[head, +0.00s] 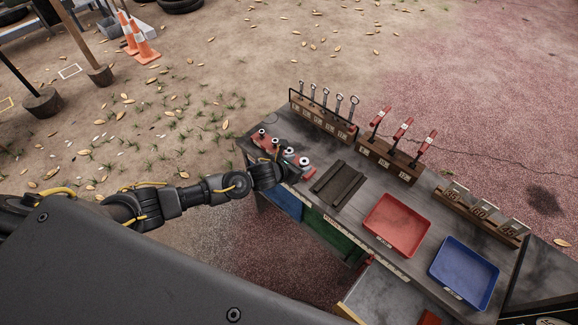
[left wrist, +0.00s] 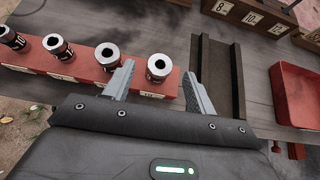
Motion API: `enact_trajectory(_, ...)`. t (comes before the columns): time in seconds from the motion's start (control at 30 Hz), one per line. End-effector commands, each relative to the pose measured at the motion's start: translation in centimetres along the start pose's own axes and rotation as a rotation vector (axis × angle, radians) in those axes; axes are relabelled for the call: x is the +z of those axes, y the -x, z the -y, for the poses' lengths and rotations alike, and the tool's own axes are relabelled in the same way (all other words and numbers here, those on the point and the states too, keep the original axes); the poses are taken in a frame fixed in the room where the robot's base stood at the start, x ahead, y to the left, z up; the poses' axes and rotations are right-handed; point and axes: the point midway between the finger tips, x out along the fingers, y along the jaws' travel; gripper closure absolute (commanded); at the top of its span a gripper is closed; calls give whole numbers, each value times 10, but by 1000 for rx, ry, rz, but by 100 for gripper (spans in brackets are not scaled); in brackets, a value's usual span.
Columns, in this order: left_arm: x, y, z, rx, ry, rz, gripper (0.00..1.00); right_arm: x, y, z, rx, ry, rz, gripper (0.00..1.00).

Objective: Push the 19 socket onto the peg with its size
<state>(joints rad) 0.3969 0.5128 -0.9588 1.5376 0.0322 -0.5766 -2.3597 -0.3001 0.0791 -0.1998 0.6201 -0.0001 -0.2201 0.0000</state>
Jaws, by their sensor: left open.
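A red rail (head: 268,146) holds a row of several dark sockets with bright metal tops at the left end of the bench; it also shows in the left wrist view (left wrist: 85,72). The rightmost socket (left wrist: 159,67) stands upright at the rail's right end. Its number is too small to read surely, so I cannot tell which is the 19. Pegs under the sockets are hidden. My left gripper (left wrist: 158,70) is open, with one finger on each side of the rightmost socket in the picture. I cannot tell whether the fingers touch it. My right gripper is not in view.
A dark grooved block (head: 338,185) lies just right of the rail. Further right are a red tray (head: 395,225) and a blue tray (head: 466,272). Wooden racks with wrenches (head: 322,118) and red-handled tools (head: 391,160) line the back edge.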

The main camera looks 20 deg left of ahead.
Motion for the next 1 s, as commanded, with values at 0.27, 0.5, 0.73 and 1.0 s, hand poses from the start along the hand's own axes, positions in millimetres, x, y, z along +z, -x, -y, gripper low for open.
enact_trajectory(0.27, -1, 52, 0, -1, -1, 2, 44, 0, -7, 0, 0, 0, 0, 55)
enact_trajectory(0.5, 0, 80, 0, 0, 1, 2, 44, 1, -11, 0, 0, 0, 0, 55)
enact_trajectory(0.73, 0, 85, 0, 0, 2, 1, 44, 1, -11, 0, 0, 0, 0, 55)
enact_trajectory(1.0, 0, 85, 0, 0, 1, 1, 44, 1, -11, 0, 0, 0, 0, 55)
